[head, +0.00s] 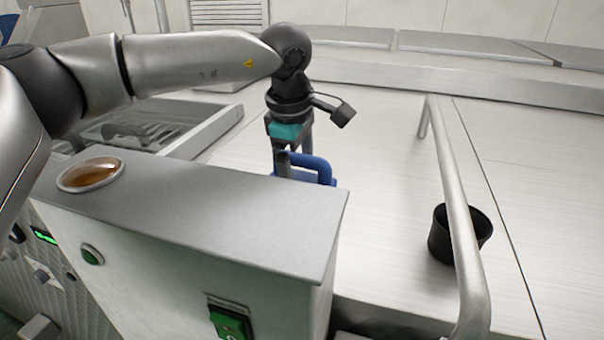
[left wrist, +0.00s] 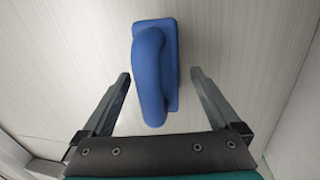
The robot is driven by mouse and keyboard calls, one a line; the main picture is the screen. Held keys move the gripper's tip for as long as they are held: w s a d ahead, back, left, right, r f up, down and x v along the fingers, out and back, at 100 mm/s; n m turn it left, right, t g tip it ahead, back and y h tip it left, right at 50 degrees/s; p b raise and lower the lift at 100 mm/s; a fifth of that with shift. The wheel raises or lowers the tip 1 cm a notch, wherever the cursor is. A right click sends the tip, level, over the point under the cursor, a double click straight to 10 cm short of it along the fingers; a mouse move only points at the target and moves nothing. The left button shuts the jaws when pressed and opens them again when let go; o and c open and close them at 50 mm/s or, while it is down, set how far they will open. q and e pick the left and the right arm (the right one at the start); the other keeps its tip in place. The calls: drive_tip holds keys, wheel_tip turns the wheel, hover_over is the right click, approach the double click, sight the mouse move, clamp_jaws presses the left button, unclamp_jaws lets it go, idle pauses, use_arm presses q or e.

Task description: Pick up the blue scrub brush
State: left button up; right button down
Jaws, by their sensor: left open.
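The blue scrub brush (head: 311,166) sits on the pale steel worktop behind the grey cabinet in the head view. The cabinet's top edge hides its lower part. In the left wrist view the blue brush (left wrist: 153,70) lies lengthwise, its arched handle facing the camera. My left gripper (head: 293,155) points down at the brush. In the left wrist view its open fingers (left wrist: 160,75) stand one to each side of the brush's near half, with a gap on both sides. My right gripper is in neither view.
The grey cabinet (head: 200,215) with a dish of amber liquid (head: 90,174) stands in front. A metal rail (head: 455,210) and a black cup (head: 440,240) are at the right. A steel tray (head: 190,140) lies at the left. The worktop between brush and rail is clear.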

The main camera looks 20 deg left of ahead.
use_arm(q)
drive_tip(key=shift+f, duration=0.45)
drive_tip(key=shift+c, duration=0.2)
clamp_jaws()
